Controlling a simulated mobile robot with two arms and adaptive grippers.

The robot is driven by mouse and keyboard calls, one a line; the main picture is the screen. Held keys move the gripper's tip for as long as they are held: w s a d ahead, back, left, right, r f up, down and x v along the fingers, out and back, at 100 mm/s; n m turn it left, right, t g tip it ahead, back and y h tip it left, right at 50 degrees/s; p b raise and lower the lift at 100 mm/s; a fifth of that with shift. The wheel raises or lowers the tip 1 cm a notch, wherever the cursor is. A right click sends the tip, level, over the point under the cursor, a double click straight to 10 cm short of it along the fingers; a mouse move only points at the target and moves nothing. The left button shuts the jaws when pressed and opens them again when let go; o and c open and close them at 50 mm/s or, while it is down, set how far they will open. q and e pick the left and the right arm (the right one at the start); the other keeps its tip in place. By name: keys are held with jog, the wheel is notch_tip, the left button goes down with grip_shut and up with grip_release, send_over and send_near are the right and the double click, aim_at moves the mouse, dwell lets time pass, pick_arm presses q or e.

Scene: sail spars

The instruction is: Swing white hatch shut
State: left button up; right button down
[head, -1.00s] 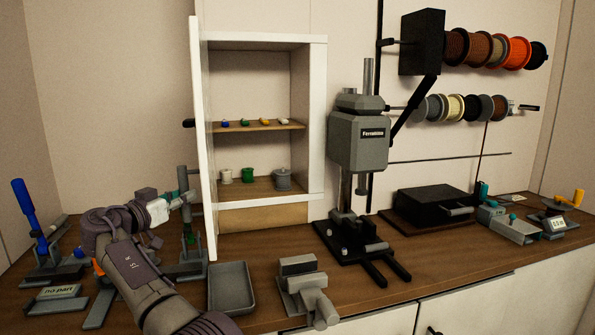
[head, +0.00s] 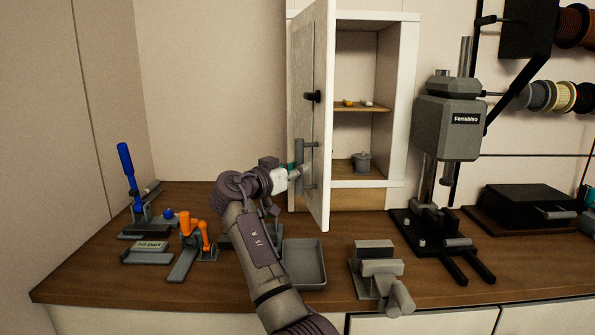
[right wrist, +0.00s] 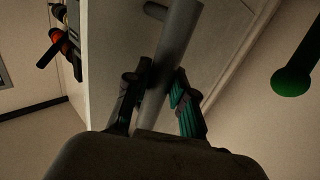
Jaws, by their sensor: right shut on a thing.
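The white hatch (head: 317,165) is the door of the white wall cabinet (head: 403,110). It stands partly open, hinged at the left, and its outer face shows. A black knob (head: 312,96) and a grey vertical bar handle (head: 299,154) are on that face. My right gripper (head: 303,171) is at the bar handle. In the right wrist view, the gripper's teal-padded fingers (right wrist: 158,95) are closed on either side of the grey bar (right wrist: 177,40). The hatch hides the left part of the cabinet's inside. My left gripper is not in view.
A grey tray (head: 304,263) and a grey vise (head: 380,270) stand on the bench below the hatch. A drill press (head: 450,130) is right of the cabinet. Orange (head: 195,232) and blue (head: 127,165) tools stand at left. A grey pot (head: 362,162) is inside the cabinet.

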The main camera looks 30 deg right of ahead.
aim_at(320, 170)
jog(key=shift+f, duration=0.15)
jog(key=shift+s+d, duration=0.25)
jog(key=shift+d, duration=0.2)
jog(key=d, duration=0.2)
jog(key=s+d+b, duration=0.1)
jog(key=s+d, duration=0.1)
jog(key=d, duration=0.1)
jog(key=shift+s+d+b, duration=0.2)
jog(key=shift+d+b, duration=0.1)
jog(key=shift+d, duration=0.3)
jog(key=s+d, duration=0.1)
jog(key=d, duration=0.6)
jog(key=shift+d+b, duration=0.3)
jog(key=shift+s, duration=0.1)
